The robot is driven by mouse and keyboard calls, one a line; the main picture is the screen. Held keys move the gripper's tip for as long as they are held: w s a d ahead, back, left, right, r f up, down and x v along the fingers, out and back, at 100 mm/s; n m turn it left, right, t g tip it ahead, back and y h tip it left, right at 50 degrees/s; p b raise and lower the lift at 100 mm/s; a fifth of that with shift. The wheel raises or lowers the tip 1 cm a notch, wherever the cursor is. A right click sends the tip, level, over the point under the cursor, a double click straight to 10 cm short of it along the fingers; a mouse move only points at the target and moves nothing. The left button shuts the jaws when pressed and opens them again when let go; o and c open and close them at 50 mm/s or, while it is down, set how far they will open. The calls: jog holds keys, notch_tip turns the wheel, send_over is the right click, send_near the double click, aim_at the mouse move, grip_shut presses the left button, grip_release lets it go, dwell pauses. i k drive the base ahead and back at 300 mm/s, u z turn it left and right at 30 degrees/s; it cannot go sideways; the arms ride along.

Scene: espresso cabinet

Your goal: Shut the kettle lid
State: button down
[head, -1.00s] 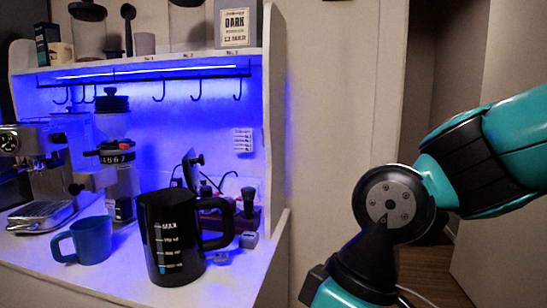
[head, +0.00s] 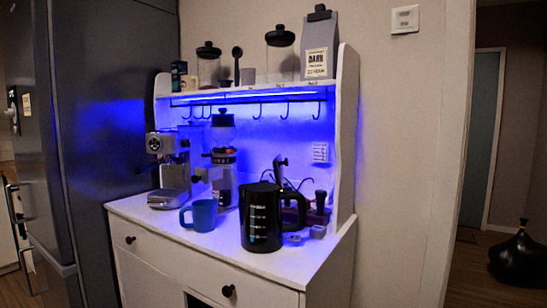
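The black kettle (head: 262,218) stands upright near the front right of the white cabinet top, with pale measuring marks on its side and its handle on the right. I cannot make out its lid clearly or tell how far open it is. My gripper is not in view, and nothing of my arm shows.
A blue mug (head: 203,215) stands left of the kettle, with an espresso machine (head: 168,170) and grinder (head: 222,160) behind. Small dark tools (head: 318,210) stand close to the kettle's right. A tall fridge (head: 110,130) flanks the cabinet on the left. Wall and doorway lie to the right.

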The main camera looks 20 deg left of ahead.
aim_at(278, 164)
jog(key=u, duration=0.75)
jog(key=i, duration=0.85)
jog(key=u, duration=0.45)
